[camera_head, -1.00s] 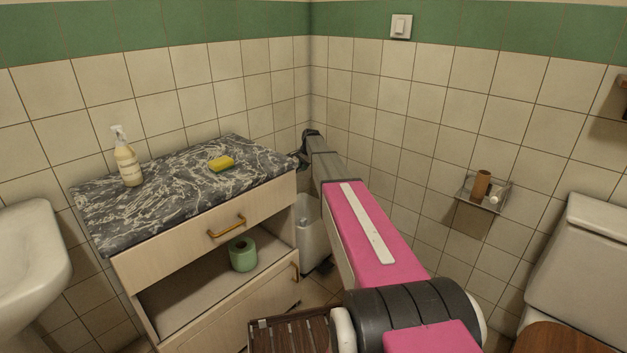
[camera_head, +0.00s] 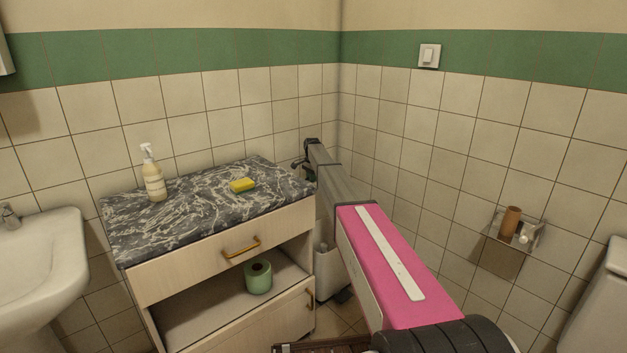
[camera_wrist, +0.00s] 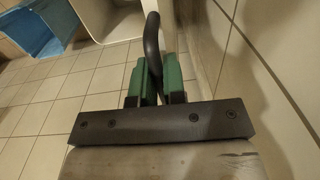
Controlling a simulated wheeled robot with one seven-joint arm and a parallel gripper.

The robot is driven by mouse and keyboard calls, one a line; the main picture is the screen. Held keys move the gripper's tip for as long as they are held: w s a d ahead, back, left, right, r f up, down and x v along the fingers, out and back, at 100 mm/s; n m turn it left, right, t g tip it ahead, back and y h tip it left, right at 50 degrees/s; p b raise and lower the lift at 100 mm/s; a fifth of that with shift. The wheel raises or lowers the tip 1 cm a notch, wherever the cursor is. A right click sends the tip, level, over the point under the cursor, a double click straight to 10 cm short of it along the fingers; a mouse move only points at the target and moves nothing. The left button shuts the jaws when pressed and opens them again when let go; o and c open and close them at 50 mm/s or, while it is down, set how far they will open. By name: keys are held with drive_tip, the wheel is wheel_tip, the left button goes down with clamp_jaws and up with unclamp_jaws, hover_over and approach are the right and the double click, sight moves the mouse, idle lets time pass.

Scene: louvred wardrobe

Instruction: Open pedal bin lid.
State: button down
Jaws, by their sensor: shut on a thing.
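The pedal bin (camera_head: 322,258) is a pale bin with a dark base, standing between the cabinet and the tiled wall. My arm hides much of it in the head view, including its lid. In the wrist view my gripper (camera_wrist: 153,78) has green fingers closed around a dark curved piece (camera_wrist: 152,42), seen nearly edge-on. It looks like the rim of the bin lid, but I cannot be sure. A pale container (camera_wrist: 108,22) beyond the fingers appears to be the bin body. How far the lid is raised is not clear.
The cabinet (camera_head: 215,245) with a dark marbled top stands close left of my arm, holding a spray bottle (camera_head: 154,178) and yellow sponge (camera_head: 242,185). The tiled wall is close on the right. A blue container (camera_wrist: 35,28) stands on the floor. Clear floor shows between.

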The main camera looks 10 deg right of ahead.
drive_tip(key=shift+f, duration=0.1)
drive_tip(key=c, duration=1.2)
unclamp_jaws()
wheel_tip(320, 180, up, 11)
drive_tip(key=shift+s, duration=0.15)
drive_tip(key=shift+d+f, duration=0.1)
